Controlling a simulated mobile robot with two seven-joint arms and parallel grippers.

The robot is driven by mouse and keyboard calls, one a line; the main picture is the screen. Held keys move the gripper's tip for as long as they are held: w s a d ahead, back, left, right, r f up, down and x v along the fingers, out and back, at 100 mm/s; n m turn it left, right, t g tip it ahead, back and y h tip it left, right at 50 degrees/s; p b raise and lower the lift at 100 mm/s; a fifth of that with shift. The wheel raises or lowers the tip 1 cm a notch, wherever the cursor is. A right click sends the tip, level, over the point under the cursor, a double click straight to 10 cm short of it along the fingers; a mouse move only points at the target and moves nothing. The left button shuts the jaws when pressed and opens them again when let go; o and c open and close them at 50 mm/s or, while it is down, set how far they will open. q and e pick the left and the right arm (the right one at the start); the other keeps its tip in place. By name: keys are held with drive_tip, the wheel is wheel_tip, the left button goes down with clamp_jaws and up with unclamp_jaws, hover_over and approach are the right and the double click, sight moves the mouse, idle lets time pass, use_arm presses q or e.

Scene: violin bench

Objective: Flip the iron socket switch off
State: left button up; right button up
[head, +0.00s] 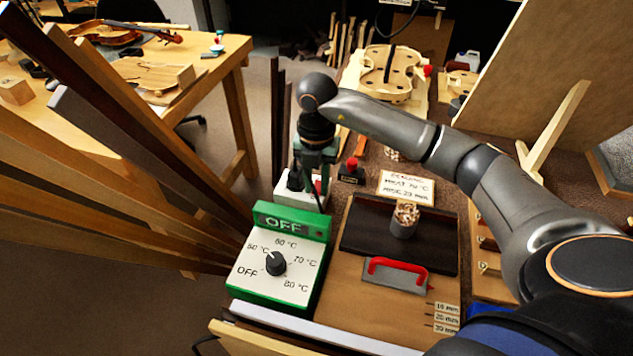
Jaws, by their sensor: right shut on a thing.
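The iron socket (284,201) is a white box behind the green control box, with a dark plug (294,180) on it and a small red part at its right side. My right gripper (312,178) points down at the socket from above. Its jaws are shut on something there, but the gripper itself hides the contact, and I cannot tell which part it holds. The position of the socket switch is not readable. The green control box (321,228) shows "OFF" on its top panel, and its black dial (275,263) points towards 50 °C. My left gripper is out of view.
A red button on a black base (351,171) and a bending note card (406,187) stand right of the socket. A metal plate with a red handle (398,272) and a cup of shavings (404,219) are nearer. Wooden strips (120,170) fan out at left.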

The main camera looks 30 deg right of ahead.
clamp_jaws()
drive_tip(key=shift+w+d+r+g+y+p, duration=0.15)
drive_tip(key=shift+r+g+y+p, duration=0.1)
drive_tip(key=shift+g+y+p, duration=0.35)
drive_tip(key=shift+w+d+g+y+p, duration=0.1)
drive_tip(key=shift+g+y+p, duration=0.2)
drive_tip(key=shift+y+p, duration=0.1)
drive_tip(key=o, duration=0.6)
unclamp_jaws()
